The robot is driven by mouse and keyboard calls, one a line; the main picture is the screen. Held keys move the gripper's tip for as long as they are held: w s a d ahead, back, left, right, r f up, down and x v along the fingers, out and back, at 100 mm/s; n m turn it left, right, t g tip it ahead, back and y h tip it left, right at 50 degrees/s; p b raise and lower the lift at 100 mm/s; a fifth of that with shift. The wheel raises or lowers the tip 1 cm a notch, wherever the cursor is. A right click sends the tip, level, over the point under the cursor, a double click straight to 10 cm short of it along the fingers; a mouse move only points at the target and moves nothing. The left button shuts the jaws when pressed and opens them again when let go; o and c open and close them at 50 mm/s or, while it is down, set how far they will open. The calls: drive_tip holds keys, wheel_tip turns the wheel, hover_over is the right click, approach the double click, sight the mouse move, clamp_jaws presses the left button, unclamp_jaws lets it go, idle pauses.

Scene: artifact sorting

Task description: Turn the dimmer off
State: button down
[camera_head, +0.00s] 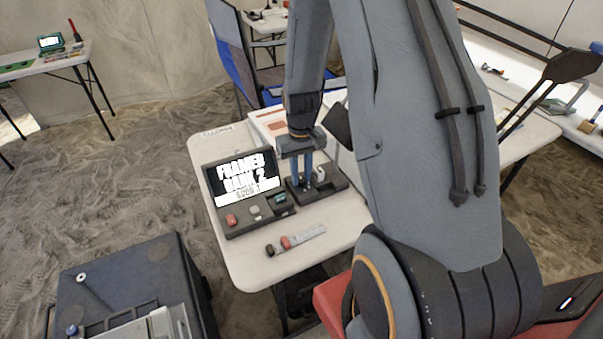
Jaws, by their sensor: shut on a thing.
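A dark control box (338,181) sits on the white table, just right of a dark console with a lit screen (247,175). It appears to be the dimmer; I see no readable label on it. My gripper (304,184) points down over the left part of this box, with its blue-grey fingers close together. It is shut on a small part there, apparently the dimmer's knob, which the fingers mostly hide. A pale curved mark shows on the box just right of the fingers. The knob's setting cannot be read.
The console has red, grey and teal pieces along its front. A grey strip (308,234) with a red and a dark piece lies in front on the white table (245,268). My arm covers the table's right side. A dark case (125,270) stands at lower left.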

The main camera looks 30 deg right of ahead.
sight(301, 180)
drive_tip(key=shift+n+p, duration=0.3)
drive_tip(key=shift+n, duration=1.3)
drive_tip(key=c, duration=1.5)
unclamp_jaws()
drive_tip(key=shift+c, duration=0.2)
drive_tip(key=shift+r+b, duration=0.8)
drive_tip(key=shift+r, duration=3.15)
drive_tip(key=s+a+r+m, duration=0.1)
drive_tip(key=s+a+r, duration=0.2)
drive_tip(key=s+a, duration=0.2)
drive_tip(key=s+a+r+m+t, duration=0.1)
drive_tip(key=s+a+r, duration=0.3)
drive_tip(key=s, duration=0.5)
drive_tip(key=shift+a+r, duration=0.15)
drive_tip(key=shift+a, duration=0.75)
